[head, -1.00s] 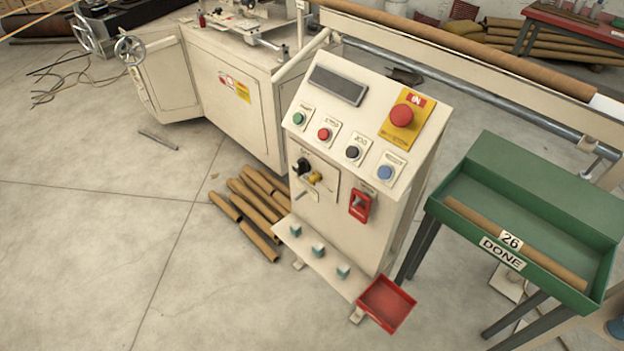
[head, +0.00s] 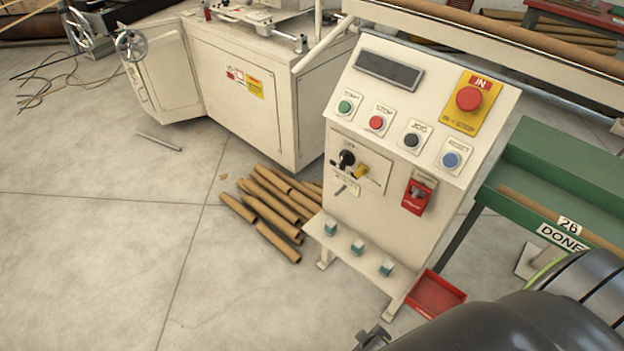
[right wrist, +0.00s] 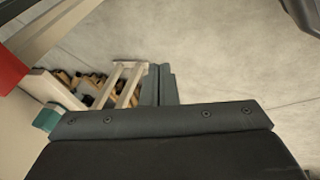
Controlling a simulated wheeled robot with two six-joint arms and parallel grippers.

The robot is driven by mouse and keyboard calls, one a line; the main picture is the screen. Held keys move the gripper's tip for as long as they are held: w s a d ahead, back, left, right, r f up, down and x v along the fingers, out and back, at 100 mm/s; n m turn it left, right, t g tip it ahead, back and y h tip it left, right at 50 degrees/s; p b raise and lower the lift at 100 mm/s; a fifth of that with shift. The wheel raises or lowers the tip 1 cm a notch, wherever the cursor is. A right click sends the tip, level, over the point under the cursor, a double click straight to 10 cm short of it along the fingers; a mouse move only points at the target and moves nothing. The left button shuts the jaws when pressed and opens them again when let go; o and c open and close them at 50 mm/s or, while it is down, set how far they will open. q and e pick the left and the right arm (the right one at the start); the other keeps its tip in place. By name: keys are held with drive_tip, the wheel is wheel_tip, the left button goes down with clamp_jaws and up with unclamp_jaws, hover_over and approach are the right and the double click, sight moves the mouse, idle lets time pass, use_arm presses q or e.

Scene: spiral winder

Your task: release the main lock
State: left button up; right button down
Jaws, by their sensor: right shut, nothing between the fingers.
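The cream control console (head: 365,225) stands right of centre in the head view. On its front is a plate with a black rotary knob (head: 346,158) and a small yellow piece (head: 361,172), perhaps a padlock. To their right is a red switch-like fitting (head: 417,197). I cannot tell which of these is the main lock. My right gripper (head: 374,338) is at the bottom edge of the head view, below and in front of the console, apart from it. In the right wrist view its fingers (right wrist: 160,84) are shut and empty. My left gripper is not in view.
The console has a red mushroom button (head: 469,98), several push buttons, and a shelf (head: 345,255) with teal-topped blocks. A red tray (head: 437,308) sits by its foot. A green bench (head: 560,165) stands right. Cardboard tubes (head: 272,207) lie left; floor is clear in front.

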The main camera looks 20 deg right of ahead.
drive_tip(key=w+a+r+n+t+h+b, duration=0.1)
drive_tip(key=w+r+t+b, duration=0.15)
drive_tip(key=w, duration=0.55)
drive_tip(key=w+r+n+t+h+b, duration=0.1)
drive_tip(key=w+r+n+b, duration=0.15)
drive_tip(key=w, duration=0.55)
drive_tip(key=m+t+h+b, duration=0.2)
drive_tip(key=t+h+b, duration=0.3)
drive_tip(key=h+b, duration=0.55)
approach(360, 171)
drive_tip(key=a, duration=0.3)
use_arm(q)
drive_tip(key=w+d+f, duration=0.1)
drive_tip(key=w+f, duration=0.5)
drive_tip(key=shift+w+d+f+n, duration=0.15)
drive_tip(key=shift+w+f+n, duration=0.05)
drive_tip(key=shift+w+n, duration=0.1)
use_arm(e)
drive_tip(key=shift+w, duration=0.4)
drive_tip(key=shift+d+f, duration=0.1)
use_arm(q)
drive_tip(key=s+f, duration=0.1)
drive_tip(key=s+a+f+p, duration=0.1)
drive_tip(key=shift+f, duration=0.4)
use_arm(e)
drive_tip(key=x, duration=1)
drive_tip(key=shift+f, duration=0.1)
